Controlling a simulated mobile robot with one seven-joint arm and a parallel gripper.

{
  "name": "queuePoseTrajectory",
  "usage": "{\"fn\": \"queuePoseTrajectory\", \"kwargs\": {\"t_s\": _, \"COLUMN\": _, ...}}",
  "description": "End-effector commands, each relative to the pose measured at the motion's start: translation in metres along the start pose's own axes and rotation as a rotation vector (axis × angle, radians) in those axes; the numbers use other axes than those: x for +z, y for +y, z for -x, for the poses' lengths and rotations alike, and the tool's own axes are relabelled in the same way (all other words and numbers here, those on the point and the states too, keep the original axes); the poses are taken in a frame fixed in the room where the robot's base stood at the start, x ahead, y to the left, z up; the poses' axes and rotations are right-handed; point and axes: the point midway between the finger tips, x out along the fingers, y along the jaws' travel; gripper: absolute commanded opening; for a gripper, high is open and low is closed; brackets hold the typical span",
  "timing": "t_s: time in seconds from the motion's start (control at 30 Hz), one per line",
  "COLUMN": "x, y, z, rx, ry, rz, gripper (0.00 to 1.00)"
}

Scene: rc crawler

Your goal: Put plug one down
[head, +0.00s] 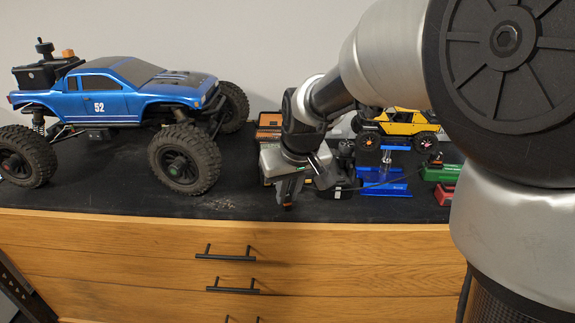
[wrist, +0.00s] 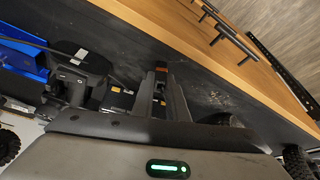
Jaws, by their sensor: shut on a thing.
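My gripper (head: 291,186) is over the black bench top, close to its front edge, pointing down. In the wrist view its fingers (wrist: 168,95) are shut on a small dark plug with an orange part (wrist: 161,72), which I take to be plug one. In the head view the plug is mostly hidden by the fingers, with only a small dark tip below them. I cannot tell whether it touches the bench top. A thin black cable (head: 385,183) runs right toward a green battery pack (head: 440,172).
A large blue crawler truck (head: 120,92) stands at left. A small yellow crawler (head: 402,122) sits on a blue stand (head: 384,189) behind my arm. A red pack (head: 445,194) lies at right. Wooden drawers (head: 130,255) are below. Bench top between truck and gripper is clear.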

Motion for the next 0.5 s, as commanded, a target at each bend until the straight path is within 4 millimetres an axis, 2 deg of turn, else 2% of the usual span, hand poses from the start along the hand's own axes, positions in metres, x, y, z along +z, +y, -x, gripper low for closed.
{"fn": "queuePoseTrajectory", "kwargs": {"t_s": 0.23, "x": 0.0011, "y": 0.0003, "z": -0.0029, "rx": 0.000, "ry": 0.001, "rz": 0.000, "gripper": 0.00}}
{"fn": "queuePoseTrajectory", "kwargs": {"t_s": 0.27, "x": 0.0009, "y": 0.0003, "z": -0.0027, "rx": 0.000, "ry": 0.001, "rz": 0.000, "gripper": 0.15}}
{"fn": "queuePoseTrajectory", "kwargs": {"t_s": 0.37, "x": 0.0005, "y": 0.0003, "z": -0.0016, "rx": 0.000, "ry": 0.001, "rz": 0.000, "gripper": 0.32}}
{"fn": "queuePoseTrajectory", "kwargs": {"t_s": 0.5, "x": 0.0005, "y": 0.0003, "z": -0.0015, "rx": 0.000, "ry": 0.001, "rz": 0.000, "gripper": 0.32}}
